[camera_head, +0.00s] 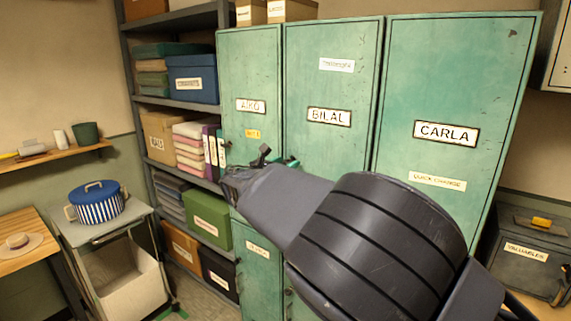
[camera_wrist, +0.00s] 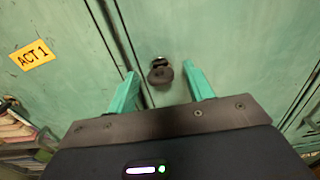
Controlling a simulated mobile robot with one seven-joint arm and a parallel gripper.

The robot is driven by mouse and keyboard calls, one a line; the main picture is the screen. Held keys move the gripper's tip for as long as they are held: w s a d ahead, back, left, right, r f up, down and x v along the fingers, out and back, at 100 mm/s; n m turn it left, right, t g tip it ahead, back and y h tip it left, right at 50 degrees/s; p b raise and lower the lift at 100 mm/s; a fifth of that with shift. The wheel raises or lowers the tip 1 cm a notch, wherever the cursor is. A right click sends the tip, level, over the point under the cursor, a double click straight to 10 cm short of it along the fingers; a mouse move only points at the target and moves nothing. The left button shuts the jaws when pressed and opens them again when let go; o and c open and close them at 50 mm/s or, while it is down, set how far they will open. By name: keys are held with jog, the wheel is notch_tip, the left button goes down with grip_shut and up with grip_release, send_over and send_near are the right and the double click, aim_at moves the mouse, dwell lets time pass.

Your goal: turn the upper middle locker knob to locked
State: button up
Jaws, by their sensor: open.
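The upper middle locker (camera_head: 331,85) is a green metal door labelled BILAL. Its dark knob (camera_wrist: 160,74) shows in the wrist view, just right of the door seam, with a small bright metal part at its upper edge. I cannot read whether it is set to locked. In the head view my arm hides this knob. My gripper (camera_wrist: 162,69) is open, with one green finger on each side of the knob in the picture. I cannot tell whether they touch it. In the head view my gripper (camera_head: 262,158) is at the doors' left-middle part.
The AIKO door (camera_head: 250,75) is left, with a yellow ACT 1 label (camera_wrist: 32,54) and another dark knob (camera_wrist: 12,103). The CARLA door (camera_head: 450,80) is right. Shelves with boxes and binders (camera_head: 214,150) stand left. A cart with a striped pot (camera_head: 97,205) is farther left.

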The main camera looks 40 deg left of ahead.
jog(key=shift+w, duration=0.3)
jog(key=c, duration=1)
